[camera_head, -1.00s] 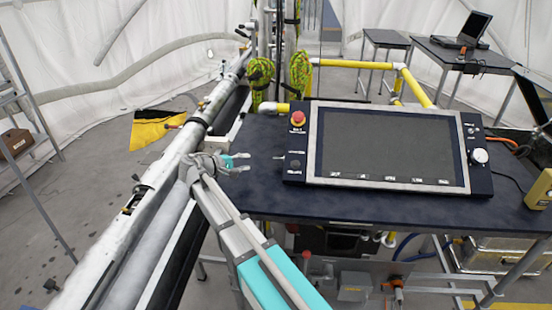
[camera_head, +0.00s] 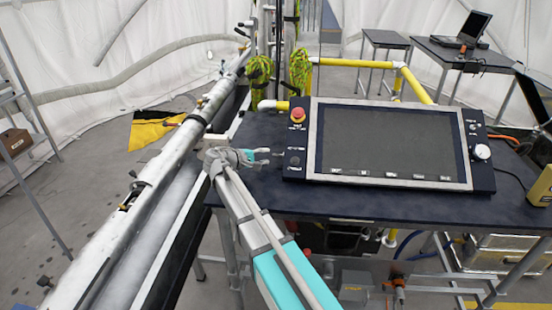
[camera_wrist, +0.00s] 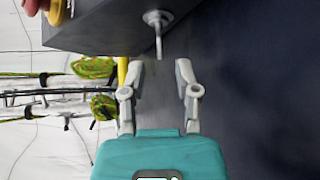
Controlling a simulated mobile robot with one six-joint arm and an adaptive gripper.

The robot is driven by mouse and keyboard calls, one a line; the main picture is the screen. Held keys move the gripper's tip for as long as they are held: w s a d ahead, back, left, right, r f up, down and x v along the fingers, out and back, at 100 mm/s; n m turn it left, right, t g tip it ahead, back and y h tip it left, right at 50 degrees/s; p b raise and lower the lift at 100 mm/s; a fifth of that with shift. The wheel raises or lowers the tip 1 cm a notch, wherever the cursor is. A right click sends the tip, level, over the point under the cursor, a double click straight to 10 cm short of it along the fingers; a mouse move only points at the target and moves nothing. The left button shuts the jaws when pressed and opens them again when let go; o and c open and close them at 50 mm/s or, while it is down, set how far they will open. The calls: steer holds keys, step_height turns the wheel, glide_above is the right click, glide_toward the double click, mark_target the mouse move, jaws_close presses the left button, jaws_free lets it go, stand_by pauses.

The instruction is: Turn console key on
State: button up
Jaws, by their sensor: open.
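The console (camera_head: 318,165) is a dark panel with a large screen, sitting tilted on a dark table. A small silver key (camera_wrist: 158,38) sticks out of the console's left side from a round metal lock. In the head view the key is a tiny pale piece (camera_head: 278,154) at the console's left edge. My gripper (camera_head: 265,156) is open and empty just left of it. In the wrist view my gripper (camera_wrist: 160,70) has its fingers spread, with the key beyond the fingertips and lined up with the gap. The fingers appear apart from the key.
A red button (camera_head: 298,115) on a yellow base is at the console's upper left. A white pipe (camera_head: 160,165) runs along the table's left. Yellow rails (camera_head: 350,64) and green rope (camera_head: 300,70) stand behind. The table front (camera_head: 340,205) is clear.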

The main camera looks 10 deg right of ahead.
mark_target(273, 155)
steer(key=shift+b+x, duration=0.6)
steer(key=shift+x, duration=2.1)
jaws_close()
